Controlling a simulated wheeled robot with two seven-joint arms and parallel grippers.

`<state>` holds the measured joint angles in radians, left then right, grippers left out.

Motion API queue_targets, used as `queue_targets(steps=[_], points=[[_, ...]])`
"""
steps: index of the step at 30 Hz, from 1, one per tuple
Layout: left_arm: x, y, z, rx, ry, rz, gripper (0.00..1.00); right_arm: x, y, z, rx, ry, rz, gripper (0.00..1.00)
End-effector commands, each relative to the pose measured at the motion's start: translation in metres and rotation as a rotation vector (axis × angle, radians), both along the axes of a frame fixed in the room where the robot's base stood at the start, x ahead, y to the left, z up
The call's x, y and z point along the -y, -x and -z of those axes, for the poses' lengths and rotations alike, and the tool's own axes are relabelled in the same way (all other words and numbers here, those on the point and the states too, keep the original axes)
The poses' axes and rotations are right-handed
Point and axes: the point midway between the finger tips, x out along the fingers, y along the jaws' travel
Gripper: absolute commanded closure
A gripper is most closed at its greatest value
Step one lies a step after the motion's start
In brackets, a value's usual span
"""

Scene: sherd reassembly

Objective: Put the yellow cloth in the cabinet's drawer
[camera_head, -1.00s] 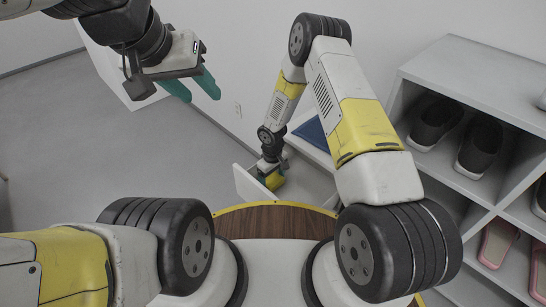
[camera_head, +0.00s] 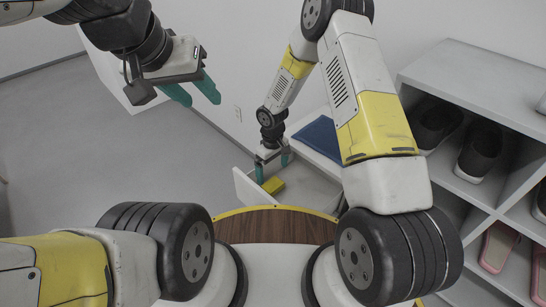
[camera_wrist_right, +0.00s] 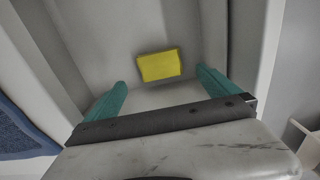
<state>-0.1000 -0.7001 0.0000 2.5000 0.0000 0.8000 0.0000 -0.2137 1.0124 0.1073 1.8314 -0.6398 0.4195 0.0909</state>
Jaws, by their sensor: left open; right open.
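The yellow cloth (camera_head: 273,185), a small folded block, lies inside the cabinet's open drawer (camera_head: 306,187). In the right wrist view the cloth (camera_wrist_right: 160,65) rests on the drawer's floor, apart from the fingers. My right gripper (camera_head: 272,172) is above the drawer, open and empty, with its teal fingers spread on either side of the cloth in the right wrist view (camera_wrist_right: 163,97). My left gripper (camera_head: 198,92) is open and empty, raised at the upper left away from the drawer.
A dark blue cushion (camera_head: 322,138) lies on the cabinet top behind the drawer. A grey shelf unit (camera_head: 470,80) with several shoes stands at the right. The grey floor at the left is clear.

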Motion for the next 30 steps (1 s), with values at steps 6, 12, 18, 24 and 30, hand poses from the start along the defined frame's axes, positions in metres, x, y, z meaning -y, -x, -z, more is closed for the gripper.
queue_targets(steps=[6, 12, 18, 24, 30], points=[[0.0, 0.0, 0.0, 0.0, 0.0, 0.0, 0.57, 0.0, 0.0, -0.03, 0.001, -0.001, 0.0, 0.0], [0.0, 0.0, 0.0, 0.0, 0.0, 0.0, 0.57, 0.008, -0.005, -0.062, 0.023, 0.0, 0.025, 0.0], [0.0, 0.0, 0.0, 0.0, 0.0, 0.0, 0.57, 0.038, -0.011, -0.148, 0.097, -0.009, 0.127, 0.0], [0.0, 0.0, 0.0, 0.0, 0.0, 0.0, 0.57, 0.072, 0.006, -0.236, 0.171, -0.035, 0.248, 0.0], [0.0, 0.0, 0.0, 0.0, 0.0, 0.0, 0.57, 0.103, 0.039, -0.31, 0.241, -0.079, 0.367, 0.0]])
